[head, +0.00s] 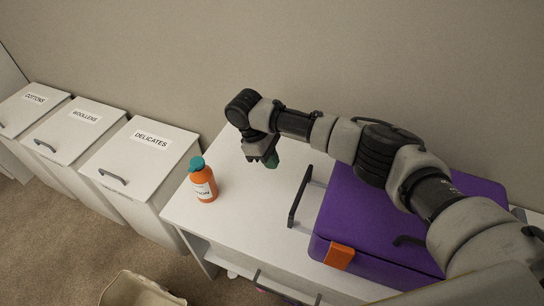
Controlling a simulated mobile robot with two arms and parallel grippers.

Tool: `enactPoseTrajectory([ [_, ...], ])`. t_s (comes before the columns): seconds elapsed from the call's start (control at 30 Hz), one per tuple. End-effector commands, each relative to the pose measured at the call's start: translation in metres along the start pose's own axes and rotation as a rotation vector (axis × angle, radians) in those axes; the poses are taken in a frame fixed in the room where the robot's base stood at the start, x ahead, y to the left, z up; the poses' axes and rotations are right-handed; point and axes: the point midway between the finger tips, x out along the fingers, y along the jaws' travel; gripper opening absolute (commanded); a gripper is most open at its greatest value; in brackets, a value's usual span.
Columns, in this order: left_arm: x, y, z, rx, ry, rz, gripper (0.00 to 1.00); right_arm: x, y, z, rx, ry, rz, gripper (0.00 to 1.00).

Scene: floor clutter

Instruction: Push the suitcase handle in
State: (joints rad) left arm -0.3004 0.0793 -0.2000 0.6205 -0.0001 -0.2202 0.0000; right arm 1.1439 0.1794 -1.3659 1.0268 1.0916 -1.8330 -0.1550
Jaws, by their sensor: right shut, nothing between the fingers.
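The purple suitcase (350,215) lies flat on the white table, partly covered by my right arm. Its black handle bar (299,196) stands out from the suitcase's left side on two pale rods, with a clear gap between bar and case. My right gripper (270,160) points down above the table, to the upper left of the handle bar and apart from it. It is shut and holds nothing. My left gripper is out of view.
An orange bottle with a teal cap (203,180) stands on the white table (235,215) left of the handle. White labelled bins (140,165) line the wall at left. A beige container (138,290) is on the floor. Tabletop between bottle and handle is clear.

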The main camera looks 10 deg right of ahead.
Motion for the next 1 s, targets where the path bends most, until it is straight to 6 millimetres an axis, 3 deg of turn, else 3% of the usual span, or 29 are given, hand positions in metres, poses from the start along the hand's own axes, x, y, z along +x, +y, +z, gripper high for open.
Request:
enactPoseTrajectory([
  [0.27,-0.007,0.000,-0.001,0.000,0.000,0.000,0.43,0.061,0.000,0.001,0.001,-0.004,-0.001,0.00],
  [0.4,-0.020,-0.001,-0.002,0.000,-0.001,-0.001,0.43,0.067,0.001,0.023,0.002,-0.002,0.000,0.00],
  [0.57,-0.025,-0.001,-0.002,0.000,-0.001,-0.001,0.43,0.074,0.001,0.035,0.003,-0.002,0.000,0.00],
  [1.0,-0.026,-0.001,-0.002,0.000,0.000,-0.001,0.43,0.076,0.000,0.038,0.003,-0.001,-0.001,0.00],
])
